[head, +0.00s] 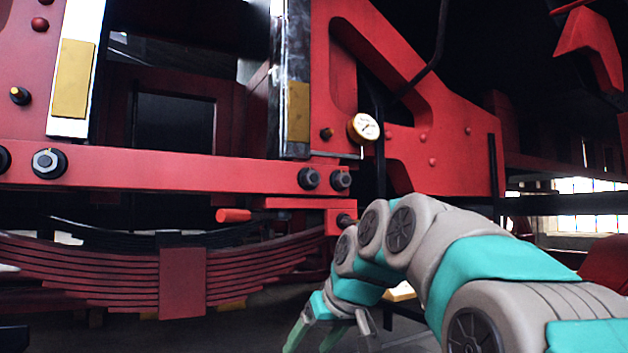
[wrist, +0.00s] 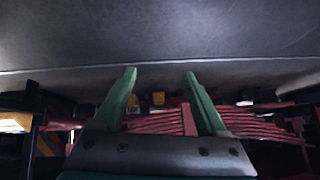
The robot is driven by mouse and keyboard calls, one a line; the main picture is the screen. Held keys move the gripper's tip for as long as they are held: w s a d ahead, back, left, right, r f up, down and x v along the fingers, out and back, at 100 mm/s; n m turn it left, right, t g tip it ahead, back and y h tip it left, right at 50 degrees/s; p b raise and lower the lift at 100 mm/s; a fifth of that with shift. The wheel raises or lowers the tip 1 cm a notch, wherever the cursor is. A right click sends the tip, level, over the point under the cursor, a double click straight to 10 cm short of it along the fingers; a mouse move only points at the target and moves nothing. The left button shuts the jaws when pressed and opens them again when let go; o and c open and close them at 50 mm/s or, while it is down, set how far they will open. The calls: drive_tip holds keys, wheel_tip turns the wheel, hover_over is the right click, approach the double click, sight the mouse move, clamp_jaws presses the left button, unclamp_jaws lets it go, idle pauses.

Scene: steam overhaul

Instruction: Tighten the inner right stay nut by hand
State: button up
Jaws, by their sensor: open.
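The red stay bar (head: 150,170) runs across the head view. Near its right end are two dark hex nuts side by side: the inner right stay nut (head: 308,178) and the outer one (head: 340,180). A brighter nut (head: 48,163) sits on a dark washer at the bar's left. My gripper (head: 328,340) hangs low at the bottom of the head view, below and apart from the right nuts. In the wrist view its two green fingers (wrist: 160,74) are spread with nothing between them. No stay nut can be made out in the wrist view.
A red leaf spring (head: 90,270) hangs below the bar and also shows in the wrist view (wrist: 265,125). A red rod (head: 235,215) sticks out beneath the bar. A round gauge (head: 363,128) is right of the upright guide. Grey floor fills the wrist view's top.

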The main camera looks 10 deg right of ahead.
drive_tip(key=w+d+r+n+t+y, duration=0.1)
drive_tip(key=w+d+r+t, duration=0.15)
drive_tip(key=w+r, duration=0.45)
drive_tip(key=w+d+r+n+t, duration=0.1)
drive_tip(key=w+r+t, duration=0.15)
drive_tip(key=r, duration=0.85)
drive_tip(key=n+t+y, duration=0.1)
drive_tip(key=n+t, duration=0.1)
drive_tip(key=t, duration=0.3)
approach(315, 177)
drive_tip(key=w, duration=0.2)
drive_tip(key=x, duration=0.2)
drive_tip(key=p+x, duration=0.1)
drive_tip(key=x, duration=0.1)
drive_tip(key=p+x, duration=0.1)
drive_tip(key=x, duration=0.1)
drive_tip(key=shift+w+a, duration=0.25)
drive_tip(key=shift+a, duration=0.15)
clamp_jaws()
